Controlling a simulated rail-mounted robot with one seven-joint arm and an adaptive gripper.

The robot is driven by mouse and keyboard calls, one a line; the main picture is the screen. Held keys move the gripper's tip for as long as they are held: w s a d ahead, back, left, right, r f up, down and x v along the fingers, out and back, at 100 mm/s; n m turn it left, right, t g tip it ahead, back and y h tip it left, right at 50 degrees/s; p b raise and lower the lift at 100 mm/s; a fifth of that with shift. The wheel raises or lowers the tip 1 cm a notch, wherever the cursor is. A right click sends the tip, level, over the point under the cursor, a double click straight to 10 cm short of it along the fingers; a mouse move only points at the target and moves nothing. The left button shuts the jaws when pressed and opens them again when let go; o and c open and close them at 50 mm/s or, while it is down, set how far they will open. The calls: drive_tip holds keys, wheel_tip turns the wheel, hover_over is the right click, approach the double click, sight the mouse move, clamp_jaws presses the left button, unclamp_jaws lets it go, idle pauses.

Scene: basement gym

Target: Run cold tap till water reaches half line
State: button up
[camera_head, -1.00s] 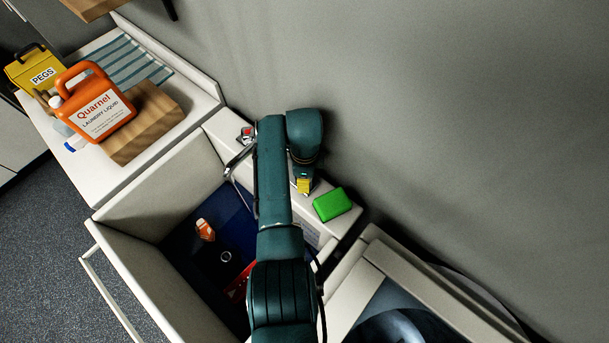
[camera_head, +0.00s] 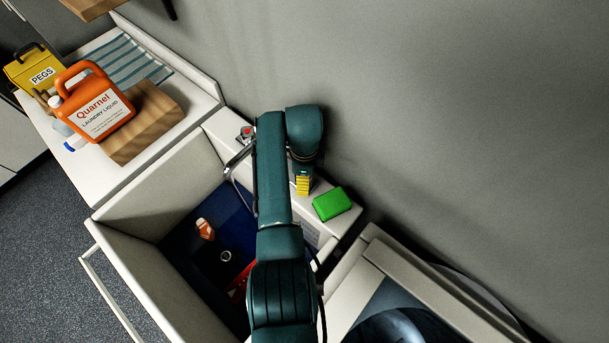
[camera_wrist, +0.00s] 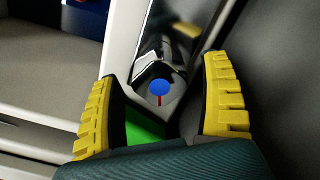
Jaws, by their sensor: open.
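A blue-capped tap knob (camera_wrist: 160,88) with a red mark below it shows between my fingers in the wrist view. In the head view my arm hides it. My gripper (camera_wrist: 157,100) is open, with one yellow finger on each side of the knob; I cannot tell whether either touches it. In the head view its yellow finger (camera_head: 303,184) is over the ledge behind the sink. A red-marked tap (camera_head: 247,132) stands at the ledge's far left end. The sink (camera_head: 182,290) has a dark blue floor, partly hidden by my arm. I cannot make out a half line or running water.
A green block (camera_head: 332,204) lies on the ledge right of my gripper; green also shows below the knob in the wrist view (camera_wrist: 143,130). An orange-white item (camera_head: 205,229) and a drain ring (camera_head: 226,256) are in the sink. An orange laundry jug (camera_head: 95,108) stands left.

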wheel_tip(320, 180, up, 11)
drive_tip(key=shift+r, duration=0.1)
idle(0.6)
